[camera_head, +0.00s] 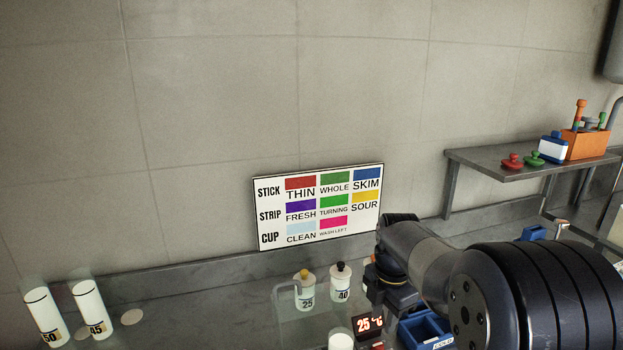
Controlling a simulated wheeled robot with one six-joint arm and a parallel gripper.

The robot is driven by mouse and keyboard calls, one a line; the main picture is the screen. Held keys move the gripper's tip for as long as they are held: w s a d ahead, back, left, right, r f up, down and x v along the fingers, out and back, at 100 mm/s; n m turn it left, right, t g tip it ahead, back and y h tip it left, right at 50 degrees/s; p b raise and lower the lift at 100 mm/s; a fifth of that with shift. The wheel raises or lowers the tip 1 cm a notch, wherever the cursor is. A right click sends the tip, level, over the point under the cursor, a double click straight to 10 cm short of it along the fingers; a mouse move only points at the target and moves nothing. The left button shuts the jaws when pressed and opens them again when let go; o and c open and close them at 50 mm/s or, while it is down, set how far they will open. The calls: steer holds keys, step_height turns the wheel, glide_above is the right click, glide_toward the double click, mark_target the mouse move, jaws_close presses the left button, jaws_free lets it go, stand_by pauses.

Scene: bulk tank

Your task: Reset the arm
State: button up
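My arm comes in from the lower right, with a large black ribbed joint and a grey link reaching left. At its far end is a dark wrist part with a tan ring, above the counter. My gripper (391,300) seems to be the dark shape below that ring. Its fingers cannot be made out, nor whether it holds anything. The arm hides part of the counter behind it.
Below and around the wrist stand bottles marked 25 (306,292) and 40 (340,284), a red-digit display (369,324) and a blue bin (426,331). White cylinders marked 50 (44,318) and 45 (90,310) stand left. A colour chart (318,207) and a shelf (490,164) are behind.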

mark_target(379, 345)
step_height(379, 345, down, 9)
steer(key=shift+r, duration=0.1)
steer(key=shift+w+r+m, duration=0.15)
steer(key=shift+r+m, duration=0.05)
steer(key=shift+m, duration=0.3)
steer(key=m, duration=0.4)
steer(key=shift+m+p, duration=0.3)
steer(key=shift+p, duration=0.05)
steer(key=m, duration=0.6)
steer(key=shift+a+m, duration=0.1)
steer(key=shift+m, duration=0.3)
steer(key=m, duration=0.6)
steer(key=shift+h+p, duration=0.3)
steer(key=m, duration=0.6)
